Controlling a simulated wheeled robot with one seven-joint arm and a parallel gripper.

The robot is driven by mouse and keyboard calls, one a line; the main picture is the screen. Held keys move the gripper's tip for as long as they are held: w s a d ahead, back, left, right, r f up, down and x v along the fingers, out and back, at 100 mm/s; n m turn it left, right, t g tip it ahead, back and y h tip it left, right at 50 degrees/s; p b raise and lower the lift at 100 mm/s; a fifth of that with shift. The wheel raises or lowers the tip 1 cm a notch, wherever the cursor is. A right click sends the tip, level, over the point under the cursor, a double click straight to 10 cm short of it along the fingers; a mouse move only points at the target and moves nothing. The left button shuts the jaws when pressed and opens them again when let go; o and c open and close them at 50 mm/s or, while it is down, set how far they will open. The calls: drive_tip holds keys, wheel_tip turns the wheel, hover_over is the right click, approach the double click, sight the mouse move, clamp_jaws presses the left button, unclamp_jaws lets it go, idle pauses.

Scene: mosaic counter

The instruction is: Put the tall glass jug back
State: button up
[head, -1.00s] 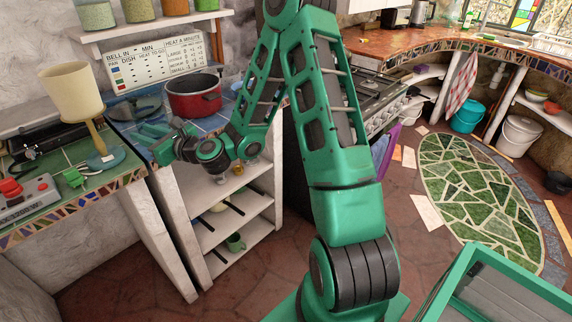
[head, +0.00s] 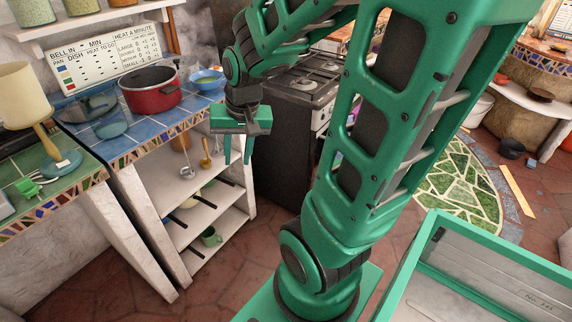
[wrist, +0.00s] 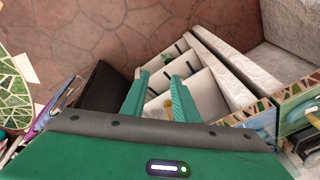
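A clear, bluish glass vessel (head: 105,118), which looks like the tall glass jug, stands on the blue-tiled counter (head: 180,112), left of the red pot. Its outline is faint, so I cannot make out a handle. My gripper (head: 238,158) hangs pointing down in front of the counter's right end, well to the right of the glass and apart from it. Its two fingers are spread with nothing between them. In the wrist view my gripper (wrist: 159,76) is also open and empty, above the shelves under the counter; the glass does not clearly show there.
A red pot (head: 150,90) and a blue bowl (head: 208,79) stand on the counter. A lamp (head: 40,125) is at the left. The open shelves (head: 215,208) below hold utensils and a green mug (head: 211,237). A dark stove (head: 285,130) stands right of them.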

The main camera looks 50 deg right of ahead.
drive_tip(key=s+d+r+n+g, duration=0.1)
drive_tip(key=s+d+r+g, duration=0.1)
drive_tip(key=s, duration=1.3)
drive_tip(key=shift+r+n+g, duration=0.3)
drive_tip(key=shift+r+g, duration=0.2)
drive_tip(key=shift+r, duration=0.05)
drive_tip(key=shift+w+d, duration=0.1)
